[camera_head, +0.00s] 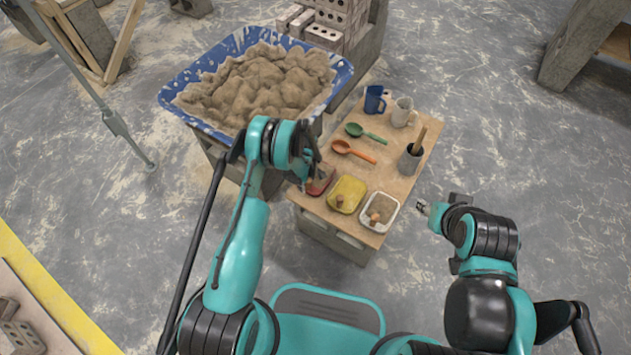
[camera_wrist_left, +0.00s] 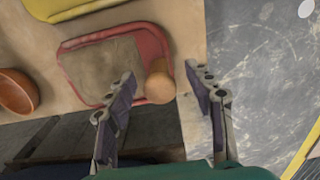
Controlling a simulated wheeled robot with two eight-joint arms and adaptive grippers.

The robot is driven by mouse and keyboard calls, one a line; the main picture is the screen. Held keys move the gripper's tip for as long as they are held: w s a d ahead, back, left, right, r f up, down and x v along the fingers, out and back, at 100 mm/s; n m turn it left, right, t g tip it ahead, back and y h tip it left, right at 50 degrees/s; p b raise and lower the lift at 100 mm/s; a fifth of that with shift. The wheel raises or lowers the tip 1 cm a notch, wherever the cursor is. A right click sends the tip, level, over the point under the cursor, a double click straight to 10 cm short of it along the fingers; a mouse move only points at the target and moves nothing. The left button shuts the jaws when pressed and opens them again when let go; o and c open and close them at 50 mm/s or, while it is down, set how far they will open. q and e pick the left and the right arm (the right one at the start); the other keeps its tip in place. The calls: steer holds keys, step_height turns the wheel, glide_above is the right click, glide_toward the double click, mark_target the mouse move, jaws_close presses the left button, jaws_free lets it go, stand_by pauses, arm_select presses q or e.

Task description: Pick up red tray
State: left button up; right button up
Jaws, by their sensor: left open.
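The red tray (camera_head: 322,184) lies at the left edge of the small wooden table, partly hidden by my left gripper (camera_head: 309,172) in the head view. In the left wrist view the red tray (camera_wrist_left: 103,38) has a sandy-coloured inside and a round wooden knob (camera_wrist_left: 158,89) at its right side. My left gripper (camera_wrist_left: 160,72) is open, with nothing held. Its fingers appear on either side of the tray's knobbed right edge; whether they touch it is unclear. My right gripper (camera_head: 427,208) hangs to the right of the table, its jaw state too small to tell.
The table (camera_head: 385,151) also bears a yellow tray (camera_head: 347,193), a white tray (camera_head: 379,211), orange (camera_head: 355,151) and green spoons (camera_head: 364,132), mugs and a grey pot (camera_head: 409,160). A blue mortar tub (camera_head: 190,75) stands behind left.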

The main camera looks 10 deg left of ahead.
arm_select(q)
steer(key=shift+f, duration=0.4)
steer(key=shift+r, duration=0.1)
jaws_close()
step_height(320, 180, up, 10)
steer(key=p, duration=0.4)
